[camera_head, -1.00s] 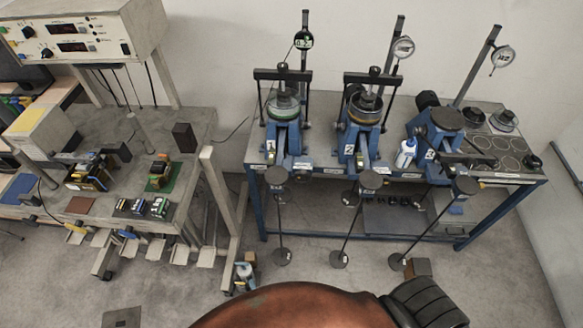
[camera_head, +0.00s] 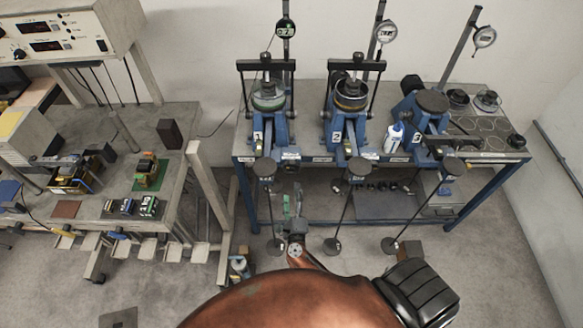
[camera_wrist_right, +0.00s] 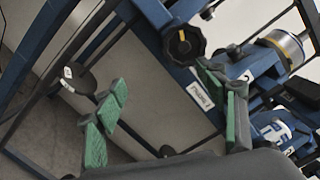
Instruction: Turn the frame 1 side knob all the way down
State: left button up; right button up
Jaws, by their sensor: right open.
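In the right wrist view a black side knob (camera_wrist_right: 184,43) with an orange mark sits on a blue body, seemingly frame 1. My right gripper (camera_head: 293,200) is low in front of the bench, between the hanging weights of frames 1 and 2. Its green finger pads show in the wrist view (camera_wrist_right: 168,118), wide apart and empty, with the knob beyond and above them, not touched. My left gripper is not in view.
Frame 2 (camera_head: 337,130) stands to the right of frame 1, with a white-blue bottle (camera_head: 394,137) beyond it. Hanger rods with discs (camera_head: 264,168) hang before the bench's front edge. A second bench (camera_head: 100,190) with electrical parts stands at left.

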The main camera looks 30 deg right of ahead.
aim_at(291, 170)
jog(key=w+d+r+m+b, duration=0.1)
jog(key=w, duration=0.1)
jog(key=w+d+r+m+h, duration=0.1)
jog(key=w+d+r+m, duration=0.1)
jog(key=w, duration=0.1)
jog(key=w+d+r+m+g+b, duration=0.1)
jog(key=w+d, duration=0.1)
jog(key=w, duration=0.1)
jog(key=shift+w+d+r+m+h+b, duration=0.1)
jog(key=shift+w+r+m+h+b, duration=0.05)
jog(key=shift+w+m+h+b, duration=0.15)
jog(key=shift+s, duration=0.15)
jog(key=c, duration=0.4)
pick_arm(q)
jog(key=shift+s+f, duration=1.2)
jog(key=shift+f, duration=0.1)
pick_arm(e)
jog(key=c, duration=1)
